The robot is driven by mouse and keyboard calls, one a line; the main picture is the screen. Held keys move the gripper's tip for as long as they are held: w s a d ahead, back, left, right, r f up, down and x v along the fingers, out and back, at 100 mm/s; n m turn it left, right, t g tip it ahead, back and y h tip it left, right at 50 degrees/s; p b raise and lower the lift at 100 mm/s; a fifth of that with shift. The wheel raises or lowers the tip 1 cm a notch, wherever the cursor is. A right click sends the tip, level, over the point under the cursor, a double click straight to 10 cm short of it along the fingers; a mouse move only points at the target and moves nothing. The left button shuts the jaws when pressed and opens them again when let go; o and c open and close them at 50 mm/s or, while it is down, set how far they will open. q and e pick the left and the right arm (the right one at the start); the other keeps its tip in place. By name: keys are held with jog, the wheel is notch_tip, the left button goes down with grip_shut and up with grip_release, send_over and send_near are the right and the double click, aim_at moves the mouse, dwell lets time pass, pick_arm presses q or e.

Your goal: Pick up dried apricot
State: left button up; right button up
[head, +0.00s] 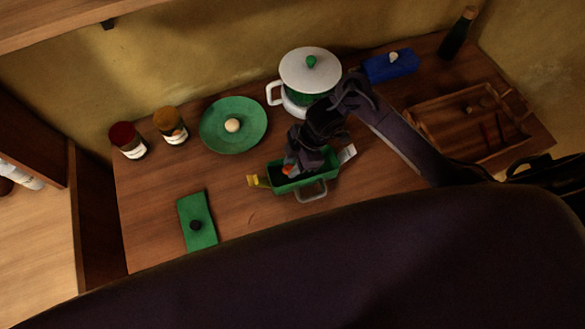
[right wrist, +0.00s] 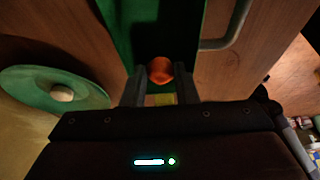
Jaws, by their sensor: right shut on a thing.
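The dried apricot (right wrist: 160,70) is a small orange lump between the two fingertips of my right gripper (right wrist: 161,82) in the right wrist view. The gripper is shut on it. In the head view my right gripper (head: 292,165) is at the left part of a green rectangular box (head: 304,182), and the orange apricot (head: 287,169) shows at its tip. In the right wrist view the apricot appears against the dark inside of the green box (right wrist: 190,20); I cannot tell how high it is above the box floor. My left gripper is not in view.
A green lid with a dark knob (head: 204,236) lies front left. A green plate (head: 250,112) holds a pale round thing (head: 232,125). A wooden tray (head: 432,133) is right.

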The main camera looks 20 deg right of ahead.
notch_tip(320, 180, up, 6)
jog(key=shift+w+d+f+p, duration=0.1)
jog(key=shift+w+f+p, duration=0.05)
jog(key=shift+p, duration=0.95)
notch_tip(320, 180, up, 9)
jog(key=w+d+f+m+t+h+b, duration=0.1)
jog(key=w+d+m+t+h+b, duration=0.3)
jog(key=m+b, duration=1)
jog(key=w+d+m, duration=0.2)
jog(key=m, duration=0.1)
jog(key=shift+w+f+m, duration=0.15)
jog(key=shift+f+m, duration=0.15)
jog(key=shift+m, duration=0.1)
